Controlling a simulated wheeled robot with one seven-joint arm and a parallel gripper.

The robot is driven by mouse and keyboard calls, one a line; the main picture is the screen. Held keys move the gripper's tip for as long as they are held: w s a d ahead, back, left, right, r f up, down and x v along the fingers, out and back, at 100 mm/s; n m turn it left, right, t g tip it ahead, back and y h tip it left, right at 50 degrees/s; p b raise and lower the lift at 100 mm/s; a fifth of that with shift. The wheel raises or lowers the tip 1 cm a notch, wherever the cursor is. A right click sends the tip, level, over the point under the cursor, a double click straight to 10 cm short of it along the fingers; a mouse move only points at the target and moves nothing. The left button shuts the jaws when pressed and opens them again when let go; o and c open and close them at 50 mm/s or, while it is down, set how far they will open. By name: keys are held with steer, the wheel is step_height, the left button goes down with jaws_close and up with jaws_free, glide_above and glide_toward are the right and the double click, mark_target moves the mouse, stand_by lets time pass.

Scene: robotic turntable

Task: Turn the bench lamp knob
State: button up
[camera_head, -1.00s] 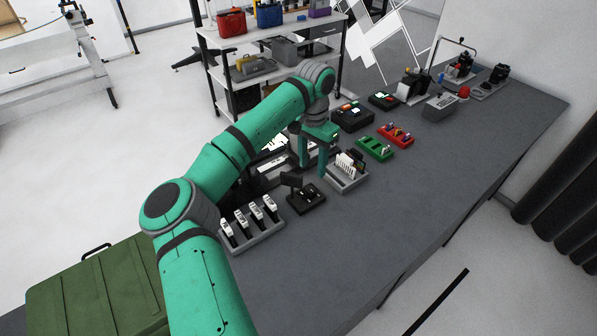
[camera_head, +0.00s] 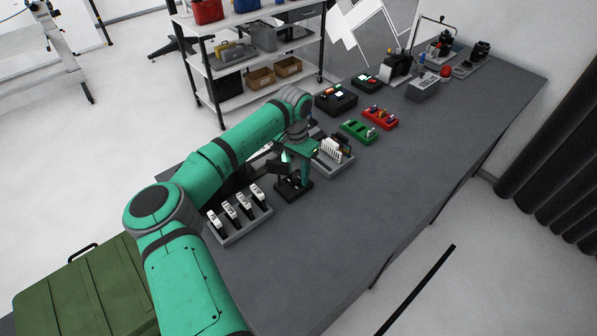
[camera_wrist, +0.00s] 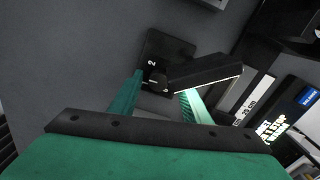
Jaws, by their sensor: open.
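The bench lamp is a small black lamp with a flat base (camera_head: 294,190), standing on the grey bench. In the wrist view its base (camera_wrist: 168,47) carries white number marks, and its bar-shaped head (camera_wrist: 207,72) has a bright strip along its lower edge. My gripper (camera_head: 297,172) is open and points down at the lamp. In the wrist view my gripper (camera_wrist: 162,84) has one finger on each side of the near part of the base, with the right finger brightly lit beside the lamp head. The knob is dark and cannot be made out clearly; contact cannot be told.
A grey tray with several white-handled tools (camera_head: 240,225) stands left of the lamp. A grey rack with upright cards (camera_head: 332,160) stands close on the right. Green (camera_head: 359,131) and red (camera_head: 380,117) holders lie farther back. The bench's right side is clear.

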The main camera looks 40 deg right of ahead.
steer(key=shift+d, duration=0.1)
steer(key=shift+s, duration=0.1)
steer(key=c, duration=1)
steer(key=shift+d, duration=0.1)
steer(key=shift+c, duration=0.2)
steer(key=shift+m, duration=0.4)
steer(key=m, duration=0.4)
steer(key=shift+m, duration=2.2)
steer(key=shift+d, duration=0.1)
